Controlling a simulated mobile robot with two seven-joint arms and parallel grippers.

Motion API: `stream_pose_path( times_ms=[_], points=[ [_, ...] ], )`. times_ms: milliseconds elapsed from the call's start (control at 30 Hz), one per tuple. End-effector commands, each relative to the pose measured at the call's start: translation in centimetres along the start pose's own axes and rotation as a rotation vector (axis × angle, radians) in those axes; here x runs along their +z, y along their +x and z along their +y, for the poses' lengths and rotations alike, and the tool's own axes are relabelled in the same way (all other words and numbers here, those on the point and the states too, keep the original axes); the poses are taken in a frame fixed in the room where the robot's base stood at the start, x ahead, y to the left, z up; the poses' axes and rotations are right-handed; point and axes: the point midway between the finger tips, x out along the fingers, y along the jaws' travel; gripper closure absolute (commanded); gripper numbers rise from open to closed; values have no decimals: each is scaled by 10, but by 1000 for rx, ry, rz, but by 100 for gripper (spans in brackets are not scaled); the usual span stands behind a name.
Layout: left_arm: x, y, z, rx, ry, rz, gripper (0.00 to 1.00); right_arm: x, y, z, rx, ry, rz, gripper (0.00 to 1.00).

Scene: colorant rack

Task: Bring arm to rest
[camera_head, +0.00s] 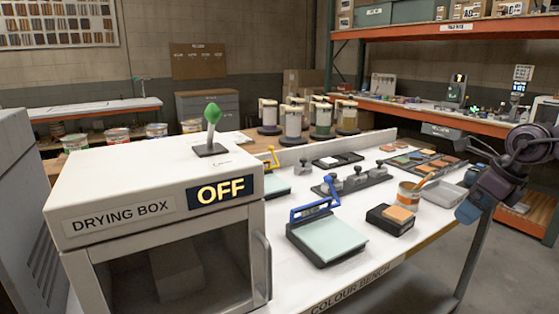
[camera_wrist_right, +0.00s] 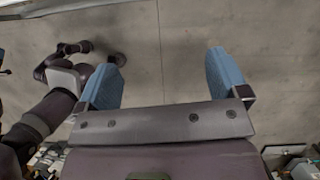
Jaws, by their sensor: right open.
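My right gripper (camera_head: 471,207) is at the right end of the colour bench (camera_head: 347,277) in the head view, its blue fingers pointing down and to the left. It is near the grey tray (camera_head: 445,194), and I cannot tell the exact gap. In the right wrist view the gripper (camera_wrist_right: 165,68) has its two blue fingers wide apart with nothing between them, only a plain grey surface beyond. My left gripper does not show clearly in either view.
The drying box (camera_head: 160,225), its sign reading OFF, fills the left front. Its green-topped lever (camera_head: 211,125) stands up. On the bench are a pale pad with a blue handle (camera_head: 327,238), a dark block with an orange top (camera_head: 393,219) and an orange pot (camera_head: 411,195).

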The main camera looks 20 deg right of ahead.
Motion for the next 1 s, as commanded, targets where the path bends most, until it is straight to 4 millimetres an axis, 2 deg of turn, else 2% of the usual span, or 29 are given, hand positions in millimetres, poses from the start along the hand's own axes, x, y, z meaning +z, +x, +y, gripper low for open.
stream_pose_path(
  times_ms=[67,467,700,1000],
  points=[
    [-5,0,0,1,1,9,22,0,3,2,11,4,-3,7],
    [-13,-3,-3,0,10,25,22,-7,92,73,334,213,-149,7],
    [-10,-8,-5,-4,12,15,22,-19,147,135,598,500,-271,7],
    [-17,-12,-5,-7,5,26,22,-40,191,196,863,978,-401,7]
  ],
)
